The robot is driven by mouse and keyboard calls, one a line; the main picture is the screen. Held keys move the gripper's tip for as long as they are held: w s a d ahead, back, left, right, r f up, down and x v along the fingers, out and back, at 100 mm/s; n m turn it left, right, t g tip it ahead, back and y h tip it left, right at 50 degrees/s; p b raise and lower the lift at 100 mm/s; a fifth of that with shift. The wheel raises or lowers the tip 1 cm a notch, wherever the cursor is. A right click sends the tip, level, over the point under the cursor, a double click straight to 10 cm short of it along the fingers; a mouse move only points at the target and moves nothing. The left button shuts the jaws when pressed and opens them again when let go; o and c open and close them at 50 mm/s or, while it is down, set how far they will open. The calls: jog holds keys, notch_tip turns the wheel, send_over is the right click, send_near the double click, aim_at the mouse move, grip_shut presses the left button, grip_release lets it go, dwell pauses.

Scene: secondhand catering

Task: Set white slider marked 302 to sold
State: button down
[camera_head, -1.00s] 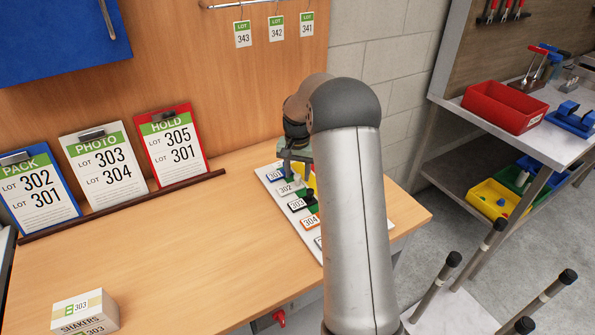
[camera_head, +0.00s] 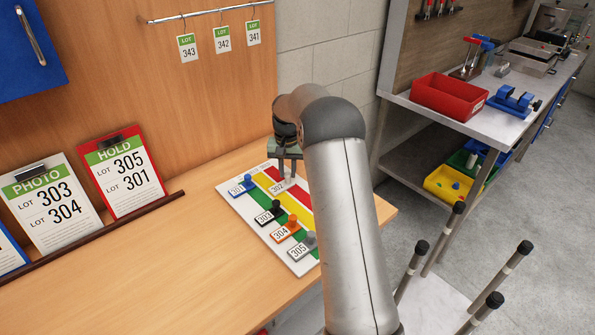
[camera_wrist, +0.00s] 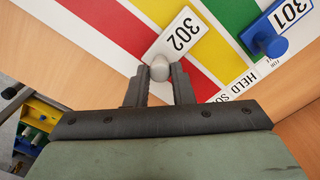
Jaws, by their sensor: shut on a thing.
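The white slider marked 302 (camera_head: 278,188) is on the striped slider board (camera_head: 228,204). Its plate also shows in the wrist view (camera_wrist: 181,37), reaching across the red stripe toward the yellow. My gripper (camera_head: 287,176) is at its knob, partly hidden by my arm in the head view. In the wrist view my gripper's fingers (camera_wrist: 160,76) are shut on the pale round knob, which lies at the red stripe. The printed HELD label (camera_wrist: 243,82) is readable at the stripe ends; the label beside it is partly hidden by my gripper.
The blue slider 301 (camera_head: 240,188) is beside 302, at the green side. The black 303 (camera_head: 265,215), orange 304 (camera_head: 284,232) and grey 305 (camera_head: 302,246) sliders stand nearer. Lot cards (camera_head: 122,172) lean at the left. My arm covers the board's right side.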

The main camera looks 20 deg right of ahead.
aim_at(289, 173)
jog(key=c, duration=1.3)
grip_release()
jog(key=shift+d, duration=0.35)
jog(key=shift+o, duration=0.2)
jog(key=shift+a, duration=0.1)
jog(key=shift+w+r, duration=0.1)
notch_tip(289, 173, up, 17)
jog(key=b, duration=0.1)
jog(key=shift+r, duration=0.1)
